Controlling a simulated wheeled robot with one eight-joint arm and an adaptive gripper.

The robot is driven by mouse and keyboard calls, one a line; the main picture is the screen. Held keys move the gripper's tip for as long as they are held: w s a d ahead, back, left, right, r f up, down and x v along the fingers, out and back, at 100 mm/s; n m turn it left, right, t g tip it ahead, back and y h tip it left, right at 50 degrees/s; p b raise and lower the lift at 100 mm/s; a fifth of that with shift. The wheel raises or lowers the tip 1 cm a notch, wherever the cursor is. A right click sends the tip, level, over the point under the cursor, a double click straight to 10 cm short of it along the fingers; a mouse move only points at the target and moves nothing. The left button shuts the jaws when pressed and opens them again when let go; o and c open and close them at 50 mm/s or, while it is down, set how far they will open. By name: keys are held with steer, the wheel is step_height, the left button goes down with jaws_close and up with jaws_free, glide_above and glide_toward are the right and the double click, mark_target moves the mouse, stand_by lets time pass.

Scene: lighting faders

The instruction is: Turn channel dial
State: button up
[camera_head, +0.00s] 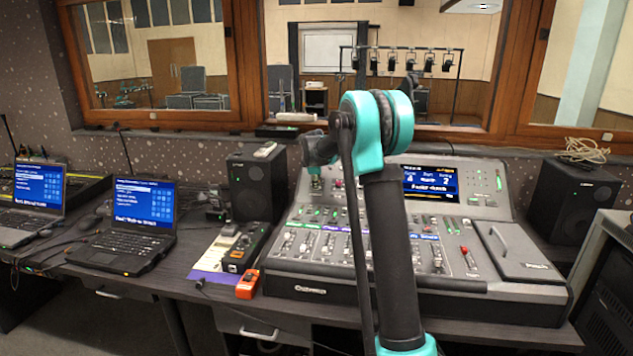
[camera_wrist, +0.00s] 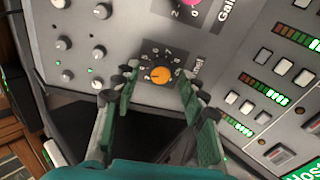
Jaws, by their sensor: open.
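The channel dial (camera_wrist: 162,75) is an orange knob on a black numbered plate, with partly covered "Channel" lettering beside it in the wrist view. My gripper (camera_wrist: 158,88) is open, with one green-padded finger to the left of the dial and the other to the right. A gap shows on each side of the knob, and I cannot see either finger touching it. In the head view my gripper (camera_head: 316,184) is small and low over the upper left of the mixing console (camera_head: 300,287); the dial cannot be made out there.
In the wrist view a pink gain knob (camera_wrist: 188,5) sits above the dial, several grey knobs lie to the left, and lit meters with white buttons to the right. In the head view, speakers (camera_head: 257,184) (camera_head: 572,202) flank the console and a laptop (camera_head: 128,230) stands left.

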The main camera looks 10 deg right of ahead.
steer(key=shift+w+d+f, duration=0.1)
steer(key=shift+w+f, duration=0.15)
steer(key=shift+f, duration=0.1)
jaws_close()
